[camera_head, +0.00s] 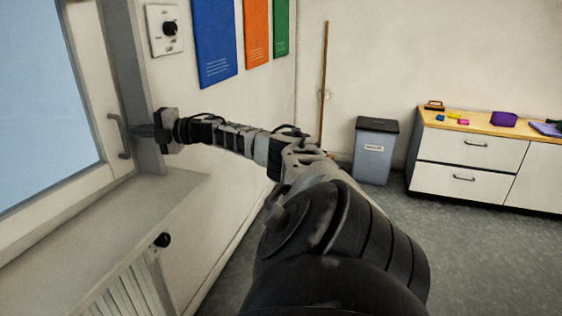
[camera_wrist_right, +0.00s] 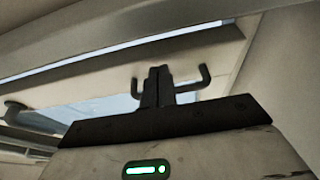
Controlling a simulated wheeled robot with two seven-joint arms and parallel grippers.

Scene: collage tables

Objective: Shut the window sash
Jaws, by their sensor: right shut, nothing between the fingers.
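The window sash (camera_head: 92,100) is at the left in the head view, a pale frame around a blue pane (camera_head: 45,110). Its grey bar handle (camera_head: 118,136) is on the right stile. My right gripper (camera_head: 138,131) is shut and empty, its fingertips close beside the handle. In the right wrist view the closed fingers (camera_wrist_right: 157,86) stand in front of the handle (camera_wrist_right: 205,80), hiding its middle. I cannot tell whether they touch it. How far the sash stands from its frame is not clear. My left gripper is out of view.
A sill (camera_head: 150,195) runs below the window, with a radiator (camera_head: 125,290) and its black knob (camera_head: 162,240) under it. A dial box (camera_head: 163,30) is on the wall. A grey bin (camera_head: 375,152) and a drawer cabinet (camera_head: 470,150) stand at the right.

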